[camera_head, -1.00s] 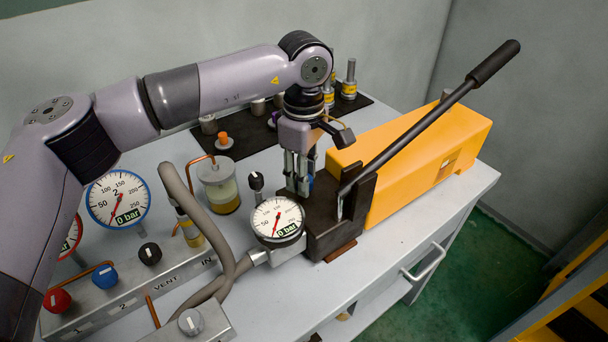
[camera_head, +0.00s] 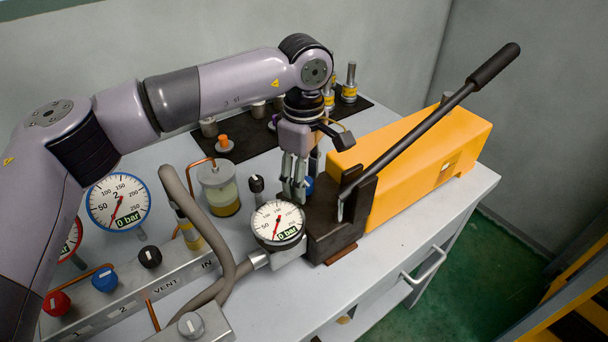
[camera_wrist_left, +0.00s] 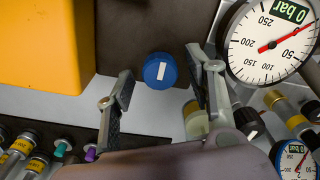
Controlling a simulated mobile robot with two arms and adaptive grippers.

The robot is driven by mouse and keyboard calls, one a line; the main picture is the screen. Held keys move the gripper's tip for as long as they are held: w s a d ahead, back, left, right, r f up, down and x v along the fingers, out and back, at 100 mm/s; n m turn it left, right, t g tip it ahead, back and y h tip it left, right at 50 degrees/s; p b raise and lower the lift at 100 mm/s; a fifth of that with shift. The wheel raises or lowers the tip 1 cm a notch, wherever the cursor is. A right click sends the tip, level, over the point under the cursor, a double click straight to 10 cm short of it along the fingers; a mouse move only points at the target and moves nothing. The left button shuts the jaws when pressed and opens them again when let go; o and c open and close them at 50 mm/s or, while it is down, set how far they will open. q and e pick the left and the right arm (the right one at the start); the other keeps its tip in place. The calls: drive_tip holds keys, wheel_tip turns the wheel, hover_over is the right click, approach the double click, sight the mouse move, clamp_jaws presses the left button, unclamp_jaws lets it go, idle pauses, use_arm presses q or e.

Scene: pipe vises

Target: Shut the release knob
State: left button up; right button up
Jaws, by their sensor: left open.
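A round blue knob (camera_wrist_left: 160,70) with a white bar mark, apparently the release knob, sits on the dark block (camera_head: 325,222) of the hand pump. In the head view the blue knob (camera_head: 309,186) is partly hidden behind my fingers. My left gripper (camera_head: 293,192) points down at the block's rear left side. In the left wrist view the open fingers of my left gripper (camera_wrist_left: 160,78) lie on either side of the knob, with visible gaps; I see no contact. My right gripper is not in view.
A pressure gauge (camera_head: 277,222) reading 0 bar stands close left of the block, with a black knob (camera_head: 257,184) behind it. The long pump lever (camera_head: 430,115) rises over the yellow tank (camera_head: 415,165). Hoses (camera_head: 195,215) and a valve panel (camera_head: 130,290) lie left.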

use_arm(q)
wheel_tip(320, 180, up, 12)
idle(0.5)
